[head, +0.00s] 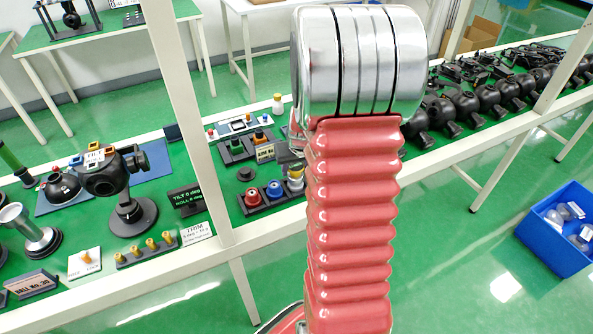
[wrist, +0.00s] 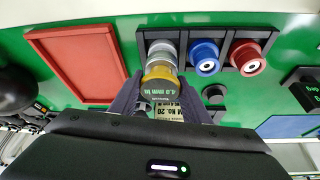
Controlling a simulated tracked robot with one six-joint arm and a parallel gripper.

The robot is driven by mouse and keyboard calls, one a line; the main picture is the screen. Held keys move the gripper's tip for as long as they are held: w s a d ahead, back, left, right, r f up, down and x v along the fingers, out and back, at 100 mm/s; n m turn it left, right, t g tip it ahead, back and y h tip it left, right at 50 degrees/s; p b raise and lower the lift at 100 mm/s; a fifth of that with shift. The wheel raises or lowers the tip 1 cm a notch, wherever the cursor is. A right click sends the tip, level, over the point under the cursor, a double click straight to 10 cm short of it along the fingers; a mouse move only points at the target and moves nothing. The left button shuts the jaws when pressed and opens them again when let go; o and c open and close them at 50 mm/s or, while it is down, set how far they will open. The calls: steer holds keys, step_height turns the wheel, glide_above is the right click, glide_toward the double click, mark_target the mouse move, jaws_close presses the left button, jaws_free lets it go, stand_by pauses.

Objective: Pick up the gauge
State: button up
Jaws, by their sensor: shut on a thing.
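In the head view the gauge (head: 296,178) shows at the right end of the rack, partly behind my red arm, which hides most of my gripper.
A blue gauge (wrist: 205,58) and a red gauge (wrist: 247,58) stand in the neighbouring slots. A red tray (wrist: 82,62) lies to the left in the wrist view. In the head view, a white post (head: 185,110) rises left of my arm, and black gimbal cameras (head: 440,110) line the right side.

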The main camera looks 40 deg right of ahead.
mark_target(295, 164)
steer(key=c, duration=0.3)
steer(key=shift+r, duration=0.1)
step_height(295, 164, up, 10)
steer(key=shift+f, duration=0.1)
stand_by(0.5)
stand_by(0.4)
